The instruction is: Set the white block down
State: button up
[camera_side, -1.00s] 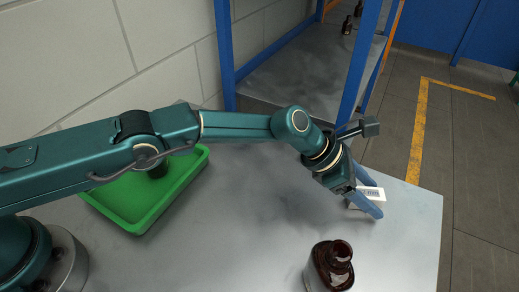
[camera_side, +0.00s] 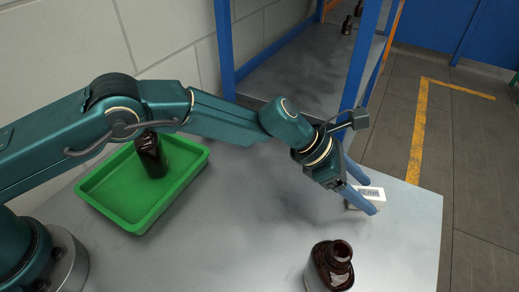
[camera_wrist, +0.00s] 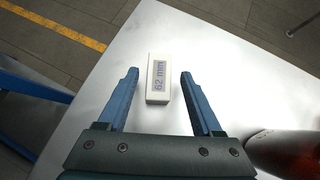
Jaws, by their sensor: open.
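The white block (camera_side: 372,194) lies on the grey table near its far right edge. In the wrist view the white block (camera_wrist: 158,80) shows a label reading "62 mm" and sits between and beyond the fingertips, with gaps on both sides. My gripper (camera_side: 372,197) is open, with its blue fingers reaching down toward the block. In the wrist view my gripper (camera_wrist: 159,72) holds nothing. In the side view one finger partly covers the block.
An amber bottle (camera_side: 330,268) stands at the table's front; it also shows in the wrist view (camera_wrist: 290,153) at right. A green tray (camera_side: 118,208) holds another dark bottle (camera_side: 151,156). A blue-framed shelf (camera_side: 228,50) stands behind. The table's middle is clear.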

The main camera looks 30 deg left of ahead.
jog(key=shift+s+a, duration=0.65)
jog(key=shift+a, duration=1.05)
jog(key=shift+s+a, duration=0.7)
jog(key=shift+a, duration=1)
jog(key=shift+s+a, duration=0.65)
jog(key=shift+a, duration=1.05)
jog(key=s+a+r+m, duration=0.35)
jog(key=r+m, duration=0.25)
jog(key=r, duration=0.2)
jog(key=s+a+r+m, duration=0.2)
jog(key=s+r+m, duration=0.2)
jog(key=r+m, duration=0.25)
jog(key=s+a+m+t+y, duration=0.1)
jog(key=s+a+m+y, duration=0.3)
jog(key=a, duration=0.5)
jog(key=s+a+m+t+y, duration=0.1)
jog(key=s+a+m+y, duration=0.3)
jog(key=s+a+m, duration=0.2)
jog(key=s+a, duration=0.2)
jog(key=a, duration=0.2)
jog(key=shift+y, duration=0.4)
